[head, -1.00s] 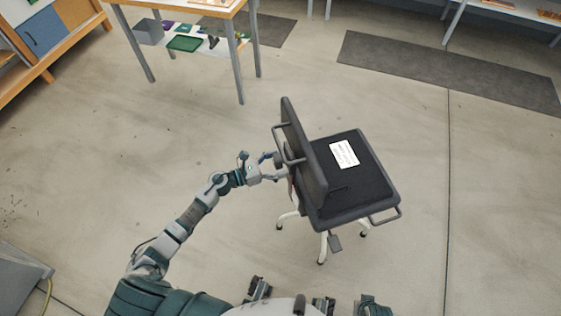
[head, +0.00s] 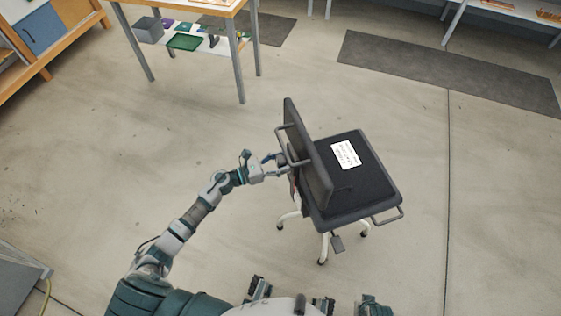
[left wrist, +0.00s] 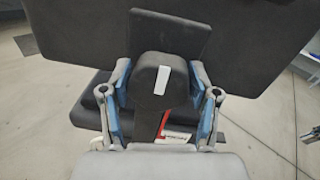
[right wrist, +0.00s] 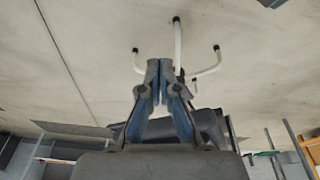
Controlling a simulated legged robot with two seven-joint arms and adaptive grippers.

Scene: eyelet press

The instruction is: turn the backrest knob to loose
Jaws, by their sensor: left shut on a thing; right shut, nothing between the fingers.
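A dark office chair (head: 358,185) with white legs stands on the floor, a white label (head: 345,155) on its seat. Its backrest (head: 308,155) faces my left arm. In the left wrist view the black backrest knob (left wrist: 151,80) carries a white mark that stands nearly upright, tilted slightly. My left gripper (head: 277,164) is shut on the knob, with one blue finger on each side of it. In the right wrist view my right gripper (right wrist: 160,82) is shut and empty, with the chair's white legs (right wrist: 178,48) beyond it.
A red and white tag (left wrist: 175,138) shows below the knob. A metal handle loop (head: 388,215) sticks out from the seat's near edge. A table (head: 185,5) with a lower shelf stands at the back left. The floor around the chair is mostly clear.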

